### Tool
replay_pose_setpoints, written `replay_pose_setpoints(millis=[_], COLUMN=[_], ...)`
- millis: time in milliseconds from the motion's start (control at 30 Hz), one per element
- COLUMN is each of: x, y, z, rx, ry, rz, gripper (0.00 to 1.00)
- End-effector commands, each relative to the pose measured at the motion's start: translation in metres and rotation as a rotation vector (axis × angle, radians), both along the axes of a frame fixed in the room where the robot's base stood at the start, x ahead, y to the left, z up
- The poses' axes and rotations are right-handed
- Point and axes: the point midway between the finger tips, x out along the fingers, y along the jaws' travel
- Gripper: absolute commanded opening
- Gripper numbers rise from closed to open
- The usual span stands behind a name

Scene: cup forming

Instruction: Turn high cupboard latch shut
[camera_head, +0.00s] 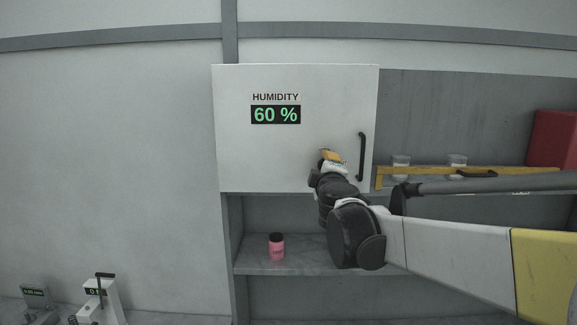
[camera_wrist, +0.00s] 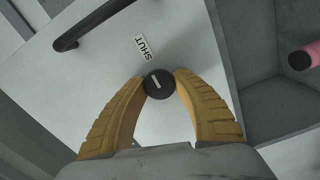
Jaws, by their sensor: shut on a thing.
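The white cupboard door (camera_head: 295,150) carries a humidity display (camera_head: 275,114) reading 60 % and a black vertical handle (camera_head: 361,157). In the wrist view, the latch is a round black knob (camera_wrist: 158,84) with a short pale mark on its face. A "SHUT" label (camera_wrist: 146,48) sits on the door close to the knob. My gripper (camera_wrist: 161,77) has its yellow fingers closed around the knob, one on each side. In the head view my gripper (camera_head: 332,156) is at the door's lower right, left of the handle, and hides the knob.
A pink jar (camera_head: 277,247) with a black lid stands on the shelf below the door. To the right are two clear cups (camera_head: 401,164), a yellow bar (camera_head: 500,170) and a red box (camera_head: 553,138). Instruments (camera_head: 100,298) stand at the lower left. The left wall is bare.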

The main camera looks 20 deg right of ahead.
Motion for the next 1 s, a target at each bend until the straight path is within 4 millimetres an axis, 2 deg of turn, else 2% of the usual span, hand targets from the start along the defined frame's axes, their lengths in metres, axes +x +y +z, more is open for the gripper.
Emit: replay_pose_setpoints(millis=[300,333,367,400,767,867,1000], x=[0.001,0.001,0.001,0.001,-0.004,-0.017,-0.045], y=[0.0,0.0,0.0,0.0,0.002,0.006,0.017], z=[0.001,0.001,0.001,0.001,0.0,0.001,0.001], rx=[0.001,0.001,0.0,0.0,0.0,0.0,0.0], ry=[-0.001,-0.001,0.0,0.0,0.0,0.0,0.0], rz=[0.001,0.001,0.001,0.001,0.0,0.001,0.003], gripper=[0.03,0.42,0.51,0.56,0.56,0.56,0.56])
